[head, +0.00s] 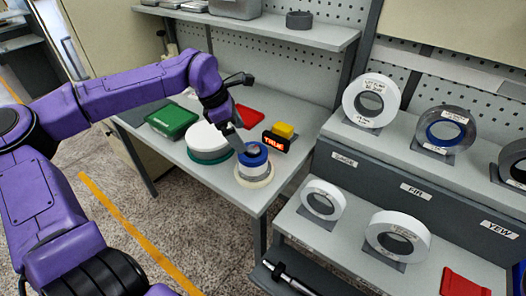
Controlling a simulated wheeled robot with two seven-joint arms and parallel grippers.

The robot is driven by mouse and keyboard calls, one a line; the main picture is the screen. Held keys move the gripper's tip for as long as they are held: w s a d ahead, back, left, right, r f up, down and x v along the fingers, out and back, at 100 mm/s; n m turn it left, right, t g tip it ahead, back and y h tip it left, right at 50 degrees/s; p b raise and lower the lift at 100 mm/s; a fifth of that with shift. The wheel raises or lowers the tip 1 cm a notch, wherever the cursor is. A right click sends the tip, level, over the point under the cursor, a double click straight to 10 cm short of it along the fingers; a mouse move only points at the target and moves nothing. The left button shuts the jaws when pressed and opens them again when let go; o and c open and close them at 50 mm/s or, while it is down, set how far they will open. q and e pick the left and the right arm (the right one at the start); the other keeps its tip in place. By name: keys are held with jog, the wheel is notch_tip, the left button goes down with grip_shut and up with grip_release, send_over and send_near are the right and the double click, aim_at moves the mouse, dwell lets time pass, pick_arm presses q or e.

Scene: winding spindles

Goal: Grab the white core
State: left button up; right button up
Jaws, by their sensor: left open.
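My left gripper (238,143) is over the worktable, at the left upper edge of a stack with a blue ring (254,160) on top. Its fingertips are small here, and I cannot tell if they touch the blue ring. In the stack, a grey ring lies under the blue one and a pale cream disc (262,182) lies at the bottom. Several white rings stand upright on the racks at right: a large one (350,100) on the upper shelf, a small one (307,195) and a wider one (378,228) below. I cannot tell which is the white core. My right gripper is out of view.
A white round disc on a green base (206,155) sits left of the stack. Behind are a green box (171,120), a yellow block (283,130) and a lit sign reading TRUE (274,141). The rack edge (375,183) rises right of the table.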

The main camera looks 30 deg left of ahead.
aim_at(253, 156)
pick_arm(q)
jog(key=x, duration=0.3)
jog(key=p+x, duration=0.1)
jog(key=x, duration=0.6)
jog(key=shift+s+d+p, duration=0.25)
jog(key=shift+s+p, duration=0.05)
jog(key=shift+r, duration=0.15)
jog(key=c, duration=0.8)
